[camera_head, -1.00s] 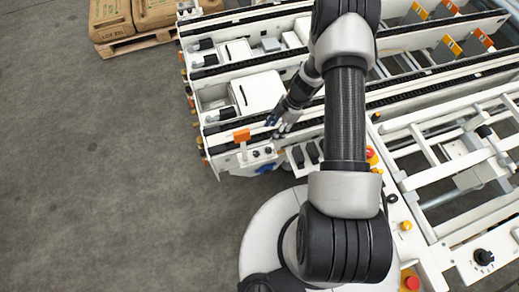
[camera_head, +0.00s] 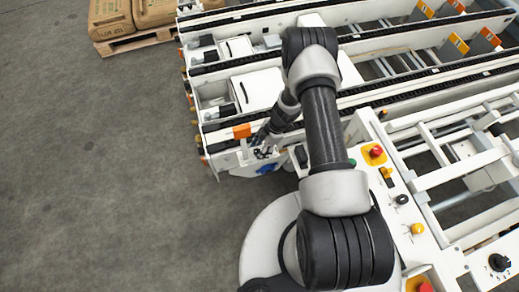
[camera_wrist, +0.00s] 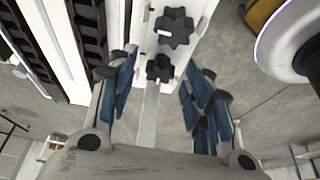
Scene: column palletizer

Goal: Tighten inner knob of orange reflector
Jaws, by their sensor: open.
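The orange reflector (camera_head: 242,131) stands at the near left corner of the white conveyor frame in the head view. My gripper (camera_head: 262,146) is just right of it, over the small black knobs, which it largely hides there. In the wrist view two black star-shaped knobs sit on a white bracket: a larger-looking upper knob (camera_wrist: 175,27) and a lower knob (camera_wrist: 160,68). My open gripper (camera_wrist: 167,72) has its blue-padded fingers on either side of the lower knob, apart from it. The reflector cannot be made out in the wrist view.
A panel with a red button (camera_head: 376,151) lies to the right. White conveyor rails (camera_head: 270,62) fill the area behind. Sacks on a pallet (camera_head: 130,42) stand at the far left. The grey floor at left is clear.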

